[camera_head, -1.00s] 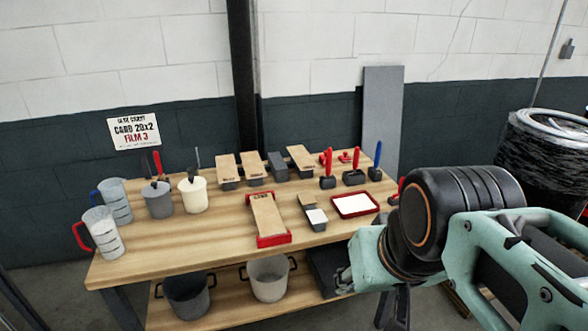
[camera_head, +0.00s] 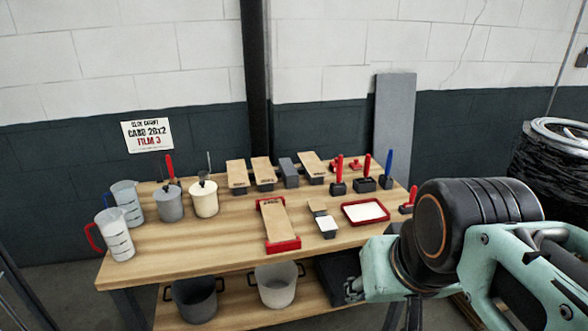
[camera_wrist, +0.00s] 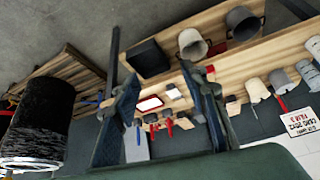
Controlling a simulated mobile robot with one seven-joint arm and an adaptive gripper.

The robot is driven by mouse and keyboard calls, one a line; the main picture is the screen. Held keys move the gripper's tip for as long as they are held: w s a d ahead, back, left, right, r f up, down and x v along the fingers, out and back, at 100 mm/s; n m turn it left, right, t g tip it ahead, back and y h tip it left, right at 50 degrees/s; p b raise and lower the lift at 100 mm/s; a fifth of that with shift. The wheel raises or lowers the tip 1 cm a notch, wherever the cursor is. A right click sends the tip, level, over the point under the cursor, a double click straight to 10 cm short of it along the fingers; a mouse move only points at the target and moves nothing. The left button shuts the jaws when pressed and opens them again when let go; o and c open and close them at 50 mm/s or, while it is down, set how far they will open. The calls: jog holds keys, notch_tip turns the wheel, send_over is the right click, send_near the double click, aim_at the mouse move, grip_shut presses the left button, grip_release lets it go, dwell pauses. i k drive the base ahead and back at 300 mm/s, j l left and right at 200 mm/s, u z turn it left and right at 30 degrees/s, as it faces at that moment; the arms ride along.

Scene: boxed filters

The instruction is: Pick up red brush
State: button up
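A red-handled brush (camera_head: 169,166) stands handle-up in a grey pot (camera_head: 169,204) at the table's left; its lower part is hidden. More red handles (camera_head: 339,169) (camera_head: 367,168) rise from dark blocks at the back right, beside a blue-handled one (camera_head: 388,164). Which of these is the red brush I cannot tell for certain. My gripper (camera_wrist: 155,78) is open and empty in the wrist view, its dark fingers spread, with the table beyond them. In the head view my arm is at the right, apart from all the brushes, and the fingers are mostly hidden.
The wooden table (camera_head: 200,250) also holds a cream pot (camera_head: 204,200), measuring jugs (camera_head: 115,236), wood-topped blocks, a red-framed board (camera_head: 276,222) and a red tray (camera_head: 365,212). Buckets (camera_head: 195,299) stand on the lower shelf. A wrapped black drum (camera_head: 550,175) stands at the right.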

aim_at(339, 183)
jog(key=i+l+u, duration=0.15)
jog(key=i+l, duration=0.35)
jog(key=i, duration=0.2)
jog(key=i+l+u, duration=0.2)
jog(key=i+l, duration=0.35)
jog(key=i+u, duration=0.25)
jog(key=i, duration=0.2)
jog(key=l+z, duration=0.2)
jog(key=l, duration=0.25)
